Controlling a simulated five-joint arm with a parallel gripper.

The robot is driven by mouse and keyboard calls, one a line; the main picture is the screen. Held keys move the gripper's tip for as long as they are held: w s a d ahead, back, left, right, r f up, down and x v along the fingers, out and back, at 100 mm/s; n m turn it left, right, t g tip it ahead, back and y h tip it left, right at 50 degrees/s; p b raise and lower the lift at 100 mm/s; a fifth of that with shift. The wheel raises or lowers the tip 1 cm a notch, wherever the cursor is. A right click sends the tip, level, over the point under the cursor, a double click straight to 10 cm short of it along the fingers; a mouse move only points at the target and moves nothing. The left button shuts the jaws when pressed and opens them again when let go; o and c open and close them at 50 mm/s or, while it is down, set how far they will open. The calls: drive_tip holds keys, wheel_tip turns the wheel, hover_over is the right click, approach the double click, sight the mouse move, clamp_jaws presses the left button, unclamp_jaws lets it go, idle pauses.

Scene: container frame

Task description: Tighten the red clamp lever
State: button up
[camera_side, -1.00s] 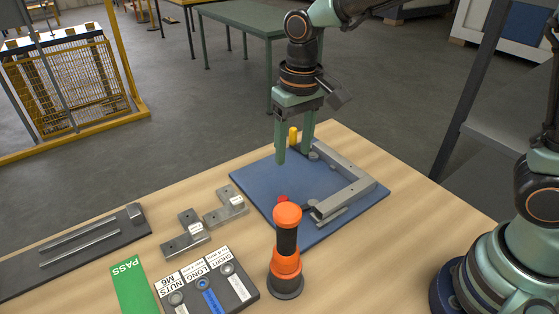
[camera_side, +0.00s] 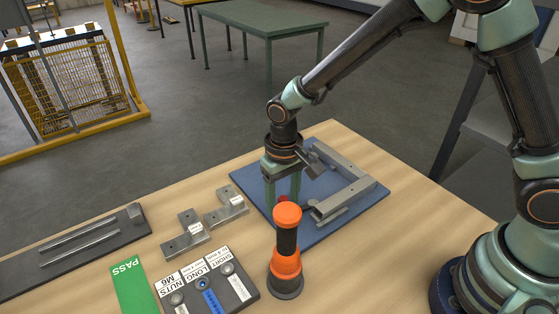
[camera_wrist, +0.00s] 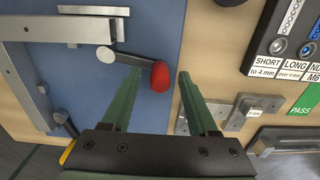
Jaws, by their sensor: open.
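The red clamp lever's knob (camera_wrist: 160,75) sits at the end of a dark arm on the blue base plate (camera_wrist: 155,25). The arm runs left to a round grey pivot (camera_wrist: 106,55) beside the grey frame. My gripper (camera_wrist: 158,74) is open, with one green finger on either side of the red knob. I cannot tell whether either finger touches it. In the side view my gripper (camera_side: 283,195) points down over the near part of the blue plate (camera_side: 345,215). There the red knob (camera_side: 284,198) shows between the fingers, partly hidden by the orange and black post.
The orange and black post (camera_side: 286,262) stands close in front of the gripper. Grey metal frame bars (camera_side: 345,165) lie right of it. Stepped metal brackets (camera_side: 185,232), a labelled fastener block (camera_side: 235,290) and a green PASS card (camera_side: 132,287) lie left on the wooden table.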

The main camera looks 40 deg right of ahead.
drive_tip(key=shift+f, duration=0.5)
clamp_jaws()
idle(1.2)
